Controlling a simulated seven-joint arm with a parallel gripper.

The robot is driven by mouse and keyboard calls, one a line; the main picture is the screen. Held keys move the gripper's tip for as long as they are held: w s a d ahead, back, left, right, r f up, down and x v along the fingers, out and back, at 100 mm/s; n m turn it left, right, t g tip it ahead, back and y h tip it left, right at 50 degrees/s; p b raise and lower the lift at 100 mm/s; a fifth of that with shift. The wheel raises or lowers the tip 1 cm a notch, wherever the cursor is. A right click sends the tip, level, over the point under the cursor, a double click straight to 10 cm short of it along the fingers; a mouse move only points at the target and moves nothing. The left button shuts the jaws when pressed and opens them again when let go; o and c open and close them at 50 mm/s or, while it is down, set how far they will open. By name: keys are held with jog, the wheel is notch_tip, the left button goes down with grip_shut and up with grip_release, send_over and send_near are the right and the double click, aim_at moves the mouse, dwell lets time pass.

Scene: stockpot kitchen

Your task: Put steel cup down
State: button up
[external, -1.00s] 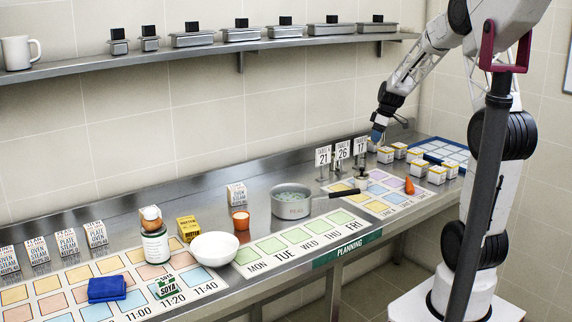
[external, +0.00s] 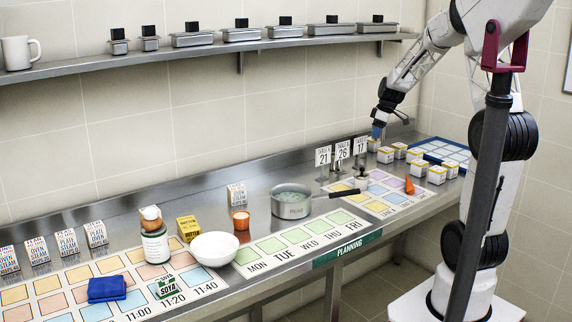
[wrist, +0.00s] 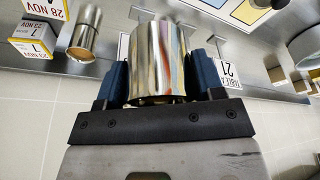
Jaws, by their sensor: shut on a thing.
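My gripper (wrist: 160,85) is shut on a shiny steel cup (wrist: 158,58), with one blue finger on each side of it in the wrist view. In the external view my gripper (external: 377,133) is at the back of the steel counter, just behind the table number signs. The held cup is too small or hidden to make out there. I cannot tell whether its base touches the counter. A second steel cylinder (wrist: 88,30) stands to the left in the wrist view, apart from the held cup.
Number signs (external: 342,151) stand close by, and the 21 sign (wrist: 230,72) is right of my fingers in the wrist view. Several white date boxes (external: 416,155) are to the right. A pot (external: 291,202) stands further left on the counter. A wall shelf (external: 220,55) runs above.

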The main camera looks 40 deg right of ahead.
jog(key=shift+r, duration=0.1)
jog(key=r, duration=0.5)
jog(key=shift+a, duration=0.2)
jog(key=s+a+r+n+g, duration=0.1)
jog(key=s+a+n, duration=0.3)
jog(key=s+a, duration=0.5)
jog(key=s+a+n+g+y, duration=0.1)
jog(key=s+a+n, duration=0.45)
jog(key=a, duration=0.75)
jog(key=s+a+r+n+g, duration=0.1)
jog(key=s+a+n, duration=0.3)
jog(key=s+a, duration=0.55)
jog(key=s+a+f+n+g, duration=0.25)
jog(key=s+a+n, duration=0.45)
jog(key=s, duration=0.5)
notch_tip(320, 180, down, 14)
jog(key=a+m, duration=0.1)
jog(key=shift+f+t+h, duration=0.25)
jog(key=shift+t+h, duration=0.05)
jog(key=shift+t, duration=0.15)
jog(key=shift+a, duration=0.1)
jog(key=shift+w+a+f, duration=0.25)
jog(key=shift+w+a, duration=0.9)
jog(key=shift+w, duration=1.25)
jog(key=shift+w+a+f, duration=0.2)
jog(key=shift+w+a, duration=1)
jog(key=shift+w, duration=1.15)
jog(key=shift+w+a+f, duration=0.25)
jog(key=shift+w+a, duration=0.9)
jog(key=shift+w, duration=1.25)
